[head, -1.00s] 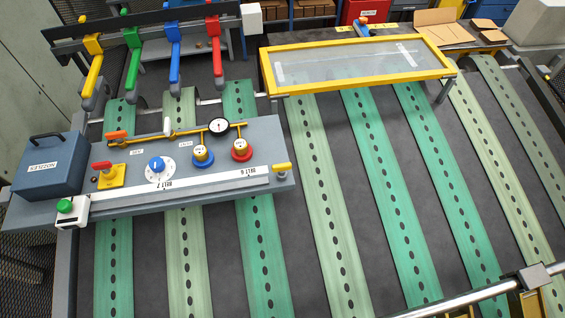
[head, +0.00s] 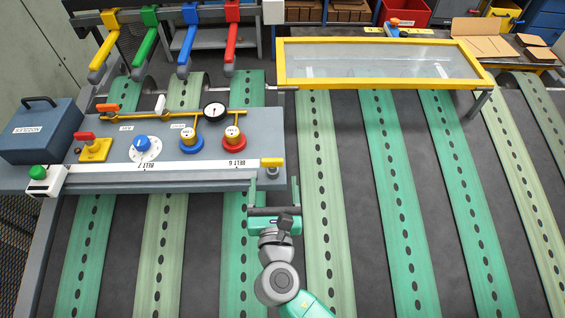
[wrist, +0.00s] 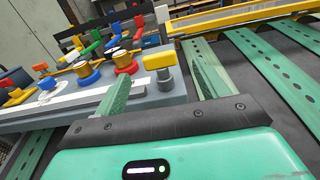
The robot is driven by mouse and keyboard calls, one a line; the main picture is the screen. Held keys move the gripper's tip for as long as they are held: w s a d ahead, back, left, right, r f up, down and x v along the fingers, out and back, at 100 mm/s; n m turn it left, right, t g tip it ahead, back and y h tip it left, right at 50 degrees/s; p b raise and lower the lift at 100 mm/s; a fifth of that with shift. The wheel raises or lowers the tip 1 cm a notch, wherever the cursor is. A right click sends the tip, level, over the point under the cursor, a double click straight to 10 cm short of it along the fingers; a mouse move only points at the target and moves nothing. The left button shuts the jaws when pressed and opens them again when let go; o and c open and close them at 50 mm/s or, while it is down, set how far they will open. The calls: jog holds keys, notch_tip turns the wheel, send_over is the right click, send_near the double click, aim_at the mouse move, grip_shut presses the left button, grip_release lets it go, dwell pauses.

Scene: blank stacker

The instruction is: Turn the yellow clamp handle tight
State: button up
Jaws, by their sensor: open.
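The yellow clamp handle (head: 272,162) sits on a grey post at the right end of the grey control panel (head: 100,185). It also shows in the wrist view (wrist: 159,61), just beyond the fingers. My gripper (head: 273,184) is open and empty. It is at the panel's right front corner, on the near side of the handle, with its fingers pointing toward it. In the wrist view the two green fingers (wrist: 162,90) lie left and right of the handle's post. I cannot tell whether they touch it.
Blue and red knobs (head: 235,140), a gauge (head: 214,111) and a blue dial (head: 142,143) stand on the panel left of the handle. A blue box (head: 42,133) is at its far left. A yellow-framed clear panel (head: 380,83) is behind right. Green belts fill the right.

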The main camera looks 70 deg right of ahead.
aim_at(272, 162)
jog(key=x, duration=0.8)
jog(key=shift+p, duration=0.4)
jog(key=shift+a, duration=0.1)
jog(key=c, duration=1)
